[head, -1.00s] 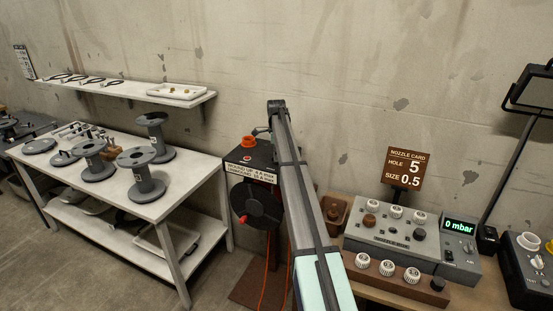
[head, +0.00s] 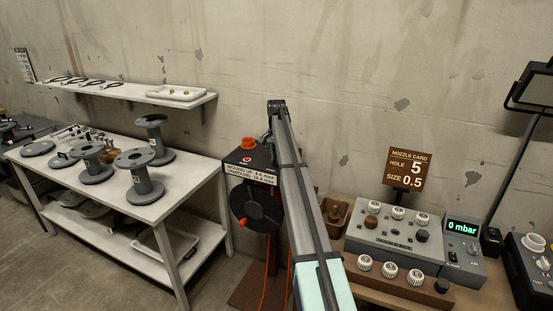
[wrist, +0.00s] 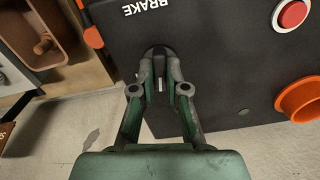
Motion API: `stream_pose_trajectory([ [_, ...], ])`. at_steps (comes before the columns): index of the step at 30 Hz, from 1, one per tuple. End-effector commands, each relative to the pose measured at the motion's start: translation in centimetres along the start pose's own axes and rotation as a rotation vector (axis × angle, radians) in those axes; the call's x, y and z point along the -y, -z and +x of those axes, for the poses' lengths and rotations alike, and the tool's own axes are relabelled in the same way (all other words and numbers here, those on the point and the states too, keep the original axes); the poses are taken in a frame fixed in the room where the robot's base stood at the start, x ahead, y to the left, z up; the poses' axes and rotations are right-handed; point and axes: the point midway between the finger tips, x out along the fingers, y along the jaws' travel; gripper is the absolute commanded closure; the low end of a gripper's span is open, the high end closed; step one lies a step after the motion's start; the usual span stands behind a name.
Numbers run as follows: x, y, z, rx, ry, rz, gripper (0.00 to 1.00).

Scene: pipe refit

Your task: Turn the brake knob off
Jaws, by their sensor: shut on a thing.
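The brake knob (wrist: 159,52) is a small dark round knob on the dark face of the machine, beside the white word BRAKE in the wrist view. My gripper (wrist: 159,57) has its two fingers closed around it, one on each side. The fingers hide part of the knob, and I cannot tell its exact setting. A small pale mark shows between the fingers. In the head view the black machine (head: 262,160) stands behind my arm, with a white label on its front. My gripper is not clearly visible there.
A red button (wrist: 292,14) and an orange ring (wrist: 300,100) are on the machine, right of the knob in the wrist view. A brown tray (wrist: 42,38) lies at upper left. In the head view, a control panel (head: 385,243) stands right and a spool table (head: 190,190) left.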

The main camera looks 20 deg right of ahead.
Motion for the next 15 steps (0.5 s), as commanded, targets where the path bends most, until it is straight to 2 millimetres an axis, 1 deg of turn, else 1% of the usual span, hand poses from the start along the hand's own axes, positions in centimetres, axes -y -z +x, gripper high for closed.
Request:
stream_pose_trajectory([
  [6,-0.01,-0.04,0.1,0.001,-0.001,-0.125,1.0],
  [15,-0.02,-0.06,0.08,0.001,-0.001,-0.201,1.0],
])
